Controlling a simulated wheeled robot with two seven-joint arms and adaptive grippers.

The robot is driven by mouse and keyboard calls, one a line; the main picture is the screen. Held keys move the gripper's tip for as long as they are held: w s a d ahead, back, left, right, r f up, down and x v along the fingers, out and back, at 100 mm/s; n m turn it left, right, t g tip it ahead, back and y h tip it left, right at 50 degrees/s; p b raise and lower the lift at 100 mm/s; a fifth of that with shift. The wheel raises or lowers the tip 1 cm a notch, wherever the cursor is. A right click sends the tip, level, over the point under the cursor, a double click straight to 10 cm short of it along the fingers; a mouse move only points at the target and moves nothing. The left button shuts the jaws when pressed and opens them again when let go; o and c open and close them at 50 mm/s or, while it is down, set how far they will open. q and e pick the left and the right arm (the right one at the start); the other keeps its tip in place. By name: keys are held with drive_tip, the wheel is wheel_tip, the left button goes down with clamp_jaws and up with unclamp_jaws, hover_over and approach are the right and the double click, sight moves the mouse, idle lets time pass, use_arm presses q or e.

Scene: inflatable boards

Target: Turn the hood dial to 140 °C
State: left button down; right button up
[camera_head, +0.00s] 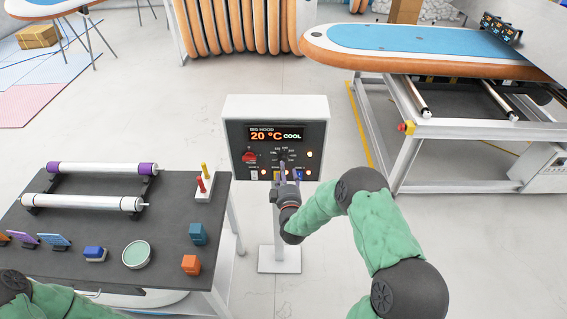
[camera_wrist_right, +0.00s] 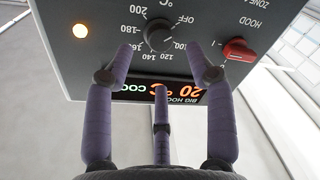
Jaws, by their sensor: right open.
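The grey control box (camera_head: 230,115) stands on a post. Its display (camera_head: 275,134) reads BIG HOOD, 20 °C, COOL. The black hood dial (camera_wrist_right: 158,35) has a printed scale with OFF and numbers up to 200, upside down in the wrist view. I cannot read its pointer setting surely. My right gripper (camera_head: 284,173) is in front of the panel's lower part and partly covers the dial area. In the wrist view, its purple fingers (camera_wrist_right: 160,58) are spread apart on either side below the dial, open and empty. My left gripper is out of view.
A red switch (camera_head: 249,156) sits left of the dial, with lit lamps and small buttons around. A dark table (camera_head: 75,215) with rollers and small blocks is at left. A metal frame with an inflatable board (camera_head: 400,50) is at right. Floor shows between.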

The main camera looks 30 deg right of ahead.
sight(283, 158)
drive_tip(key=shift+x, duration=2.7)
drive_tip(key=shift+c, duration=0.3)
clamp_jaws()
